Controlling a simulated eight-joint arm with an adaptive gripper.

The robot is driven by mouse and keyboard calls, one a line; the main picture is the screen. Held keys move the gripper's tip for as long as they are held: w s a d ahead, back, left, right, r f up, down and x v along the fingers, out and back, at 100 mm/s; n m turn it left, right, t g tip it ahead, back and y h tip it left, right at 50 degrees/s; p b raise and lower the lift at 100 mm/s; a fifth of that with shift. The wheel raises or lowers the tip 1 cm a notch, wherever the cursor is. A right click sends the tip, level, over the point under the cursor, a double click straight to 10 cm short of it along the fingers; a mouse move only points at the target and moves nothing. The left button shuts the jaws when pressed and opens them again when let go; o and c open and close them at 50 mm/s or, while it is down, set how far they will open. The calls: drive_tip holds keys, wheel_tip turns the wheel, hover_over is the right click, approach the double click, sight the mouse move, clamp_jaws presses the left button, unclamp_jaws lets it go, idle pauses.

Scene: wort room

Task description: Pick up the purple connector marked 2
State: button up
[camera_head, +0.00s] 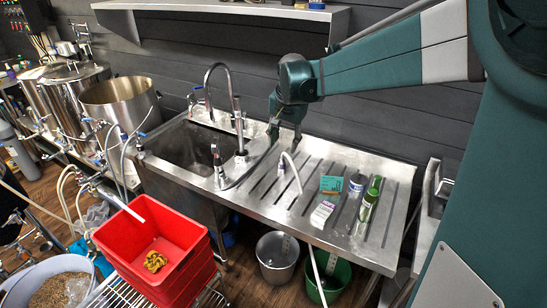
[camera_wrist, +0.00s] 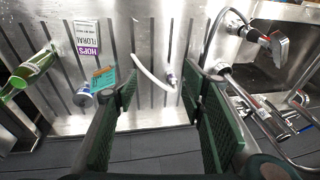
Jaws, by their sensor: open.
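My gripper (camera_head: 286,132) is open and empty above the back part of the steel drainboard; its two dark green fingers (camera_wrist: 160,88) flank the middle of the wrist view. A curved white hose (camera_head: 292,170) lies on the slotted board, and it also shows in the wrist view (camera_wrist: 150,72). At the hose's end is a small connector (camera_wrist: 172,80), bluish or purple, seen between my fingertips in the wrist view but apart from them. It also shows faintly in the head view (camera_head: 281,168). I cannot read any number on it.
A shelf (camera_head: 230,8) overhangs behind. A red bin (camera_head: 150,235) stands at front left.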

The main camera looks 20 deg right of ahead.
sight(282, 158)
drive_tip(key=w+d+f+m+g, duration=0.1)
drive_tip(key=w+d+f+m, duration=0.1)
drive_tip(key=w+f, duration=0.4)
drive_tip(key=w+d+f+m+g+p, duration=0.1)
drive_tip(key=w+d+f+m, duration=0.1)
drive_tip(key=w+f, duration=0.5)
drive_tip(key=w+d+f+m+g+p, duration=0.1)
drive_tip(key=w+d+f+m, duration=0.1)
drive_tip(key=w+f, duration=0.4)
drive_tip(key=shift+w+f, duration=0.3)
drive_tip(key=shift+w, duration=0.35)
drive_tip(key=shift+w+d+f, duration=0.15)
drive_tip(key=shift+w+f, duration=0.05)
drive_tip(key=shift+f, duration=0.25)
drive_tip(key=shift+f, duration=0.1)
drive_tip(key=shift+f, duration=1.2)
drive_tip(key=shift+f, duration=0.1)
drive_tip(key=shift+f, duration=2.5)
